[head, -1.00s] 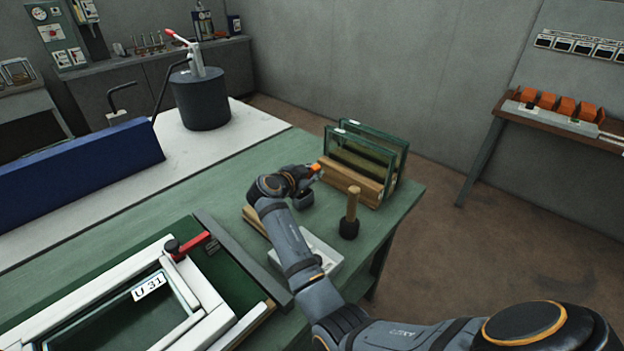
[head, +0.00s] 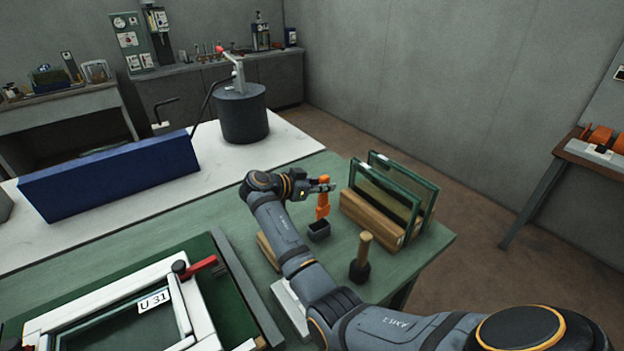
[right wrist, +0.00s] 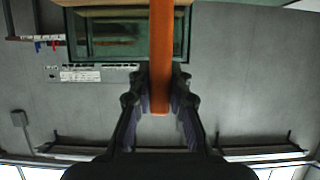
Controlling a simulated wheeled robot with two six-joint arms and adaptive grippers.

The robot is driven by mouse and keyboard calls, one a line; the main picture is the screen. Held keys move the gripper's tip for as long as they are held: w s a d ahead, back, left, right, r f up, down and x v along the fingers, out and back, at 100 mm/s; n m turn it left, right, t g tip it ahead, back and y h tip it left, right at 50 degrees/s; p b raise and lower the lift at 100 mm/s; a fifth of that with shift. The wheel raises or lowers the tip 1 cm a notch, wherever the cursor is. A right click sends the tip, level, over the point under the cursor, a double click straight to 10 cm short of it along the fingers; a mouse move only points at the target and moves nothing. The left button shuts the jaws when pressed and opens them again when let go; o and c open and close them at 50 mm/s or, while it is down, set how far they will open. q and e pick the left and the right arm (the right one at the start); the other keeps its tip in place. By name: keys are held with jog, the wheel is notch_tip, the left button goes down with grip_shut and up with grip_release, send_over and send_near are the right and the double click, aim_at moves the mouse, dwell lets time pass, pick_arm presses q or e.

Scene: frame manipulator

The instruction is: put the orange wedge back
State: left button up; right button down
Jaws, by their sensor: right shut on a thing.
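The orange wedge (head: 323,199) is held upright in my right gripper (head: 325,186). Its lower end is just above or at the top of a small dark open box (head: 319,230) on the green table; I cannot tell if they touch. In the right wrist view the wedge (right wrist: 161,55) runs as a long orange bar between the two fingers of the right gripper (right wrist: 160,98). My left gripper is not in view.
A wooden rack (head: 372,217) with glass panes (head: 405,190) stands right of the wedge. A mallet (head: 361,262) stands upright in front of it. A white frame marked U 31 (head: 105,318) lies at the front left. Green table (head: 215,215) is bare behind my arm.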

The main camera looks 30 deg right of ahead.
aim_at(319, 206)
jog(key=shift+a, duration=0.95)
jog(key=shift+f+b, duration=0.55)
jog(key=shift+f, duration=0.15)
jog(key=f, duration=0.1)
jog(key=f+b, duration=0.1)
jog(key=f, duration=0.1)
jog(key=f+b, duration=0.1)
jog(key=shift+d+f, duration=0.15)
jog(key=shift+d, duration=0.1)
jog(key=shift+f, duration=0.25)
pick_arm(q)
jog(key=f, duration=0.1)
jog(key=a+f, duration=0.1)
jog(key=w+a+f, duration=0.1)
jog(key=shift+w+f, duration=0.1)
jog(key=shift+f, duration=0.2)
pick_arm(e)
jog(key=shift+f, duration=0.1)
pick_arm(q)
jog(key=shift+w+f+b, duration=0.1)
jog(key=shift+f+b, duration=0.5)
jog(key=shift+b, duration=0.15)
pick_arm(e)
jog(key=shift+f, duration=0.55)
jog(key=c, duration=1.2)
grip_release()
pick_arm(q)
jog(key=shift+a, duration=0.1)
